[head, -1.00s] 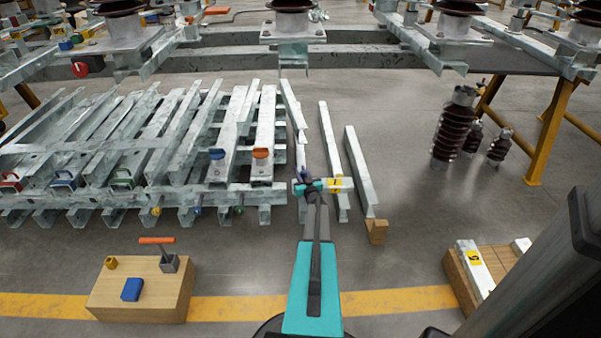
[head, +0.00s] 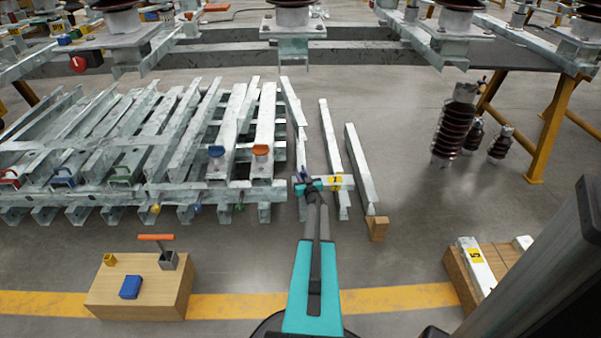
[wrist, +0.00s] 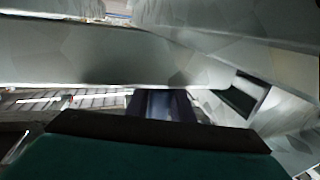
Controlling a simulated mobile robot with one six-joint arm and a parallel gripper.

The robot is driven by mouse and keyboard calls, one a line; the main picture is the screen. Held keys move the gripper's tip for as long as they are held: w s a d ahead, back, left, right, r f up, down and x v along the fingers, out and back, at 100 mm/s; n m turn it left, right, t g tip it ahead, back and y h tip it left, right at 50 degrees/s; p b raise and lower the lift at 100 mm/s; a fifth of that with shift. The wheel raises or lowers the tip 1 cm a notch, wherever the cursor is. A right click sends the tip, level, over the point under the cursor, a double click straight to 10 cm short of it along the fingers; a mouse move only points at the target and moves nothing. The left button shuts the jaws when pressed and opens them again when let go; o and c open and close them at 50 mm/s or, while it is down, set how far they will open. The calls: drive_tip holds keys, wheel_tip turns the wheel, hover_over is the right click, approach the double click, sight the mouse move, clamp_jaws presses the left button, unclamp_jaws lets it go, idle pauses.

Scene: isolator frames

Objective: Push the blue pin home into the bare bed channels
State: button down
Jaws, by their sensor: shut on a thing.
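My gripper (head: 308,184), with a teal and dark wrist, is low beside the right end of the steel channel bed (head: 240,196). It is shut on a narrow dark blue thing, which I take as the blue pin; it shows in the wrist view (wrist: 163,105) just beyond the dark jaw edge (wrist: 150,128). Its tip is hidden behind steel. Grey steel channels (wrist: 90,52) cross close in front of the jaws. Small yellow (head: 155,208), blue (head: 196,209) and green (head: 238,207) knobs show along the bed's front rail.
Loose channels (head: 331,140) lie right of my gripper, one with a yellow tag (head: 335,181). A wooden block (head: 140,292) with a blue box (head: 131,287) stands front left. Brown insulators (head: 455,125) stand at right.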

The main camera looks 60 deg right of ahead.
drive_tip(key=shift+f+b, duration=0.55)
drive_tip(key=c, duration=1.5)
unclamp_jaws()
drive_tip(key=shift+o, duration=0.2)
drive_tip(key=p+v, duration=0.4)
drive_tip(key=v, duration=0.8)
drive_tip(key=shift+s+r, duration=0.15)
drive_tip(key=shift+v, duration=0.8)
